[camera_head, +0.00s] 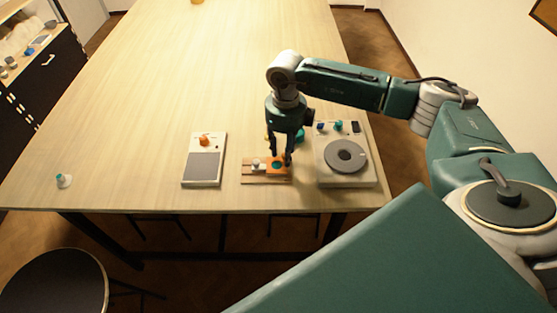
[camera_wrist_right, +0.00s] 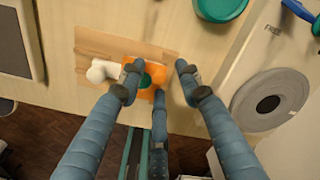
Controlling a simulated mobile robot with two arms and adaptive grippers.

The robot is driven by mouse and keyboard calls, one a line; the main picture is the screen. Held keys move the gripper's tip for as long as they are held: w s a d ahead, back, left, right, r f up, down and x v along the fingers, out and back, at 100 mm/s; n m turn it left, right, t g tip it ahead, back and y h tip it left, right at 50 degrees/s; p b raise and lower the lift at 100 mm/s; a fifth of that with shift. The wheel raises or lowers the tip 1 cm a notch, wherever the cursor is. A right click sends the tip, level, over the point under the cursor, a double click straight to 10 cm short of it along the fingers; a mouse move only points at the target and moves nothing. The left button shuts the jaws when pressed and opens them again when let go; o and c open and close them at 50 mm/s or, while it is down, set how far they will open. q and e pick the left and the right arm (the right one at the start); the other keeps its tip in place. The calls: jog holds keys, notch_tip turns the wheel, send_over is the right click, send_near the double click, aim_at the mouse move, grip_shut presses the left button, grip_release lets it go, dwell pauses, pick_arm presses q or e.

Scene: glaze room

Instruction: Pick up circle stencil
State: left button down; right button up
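An orange piece with a round green centre (camera_head: 279,165), likely the circle stencil, lies at the right end of a small wooden board (camera_head: 262,180) beside a white piece (camera_head: 256,163). The orange piece (camera_wrist_right: 127,75) shows partly hidden behind fingers in the right wrist view, with the white piece (camera_wrist_right: 102,70) to its left. My right gripper (camera_head: 281,155) points down over the orange piece. In the wrist view its three fingers (camera_wrist_right: 158,78) are spread around it, with one fingertip overlapping the orange; contact cannot be told. My left gripper is out of view.
A white device with a round grey disc (camera_head: 330,180) stands close on the right. A flat white device with an orange knob (camera_head: 204,141) stands left of the board. A teal round thing (camera_wrist_right: 220,8) is behind the gripper.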

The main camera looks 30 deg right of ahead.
jog(key=c, duration=0.3)
grip_shut()
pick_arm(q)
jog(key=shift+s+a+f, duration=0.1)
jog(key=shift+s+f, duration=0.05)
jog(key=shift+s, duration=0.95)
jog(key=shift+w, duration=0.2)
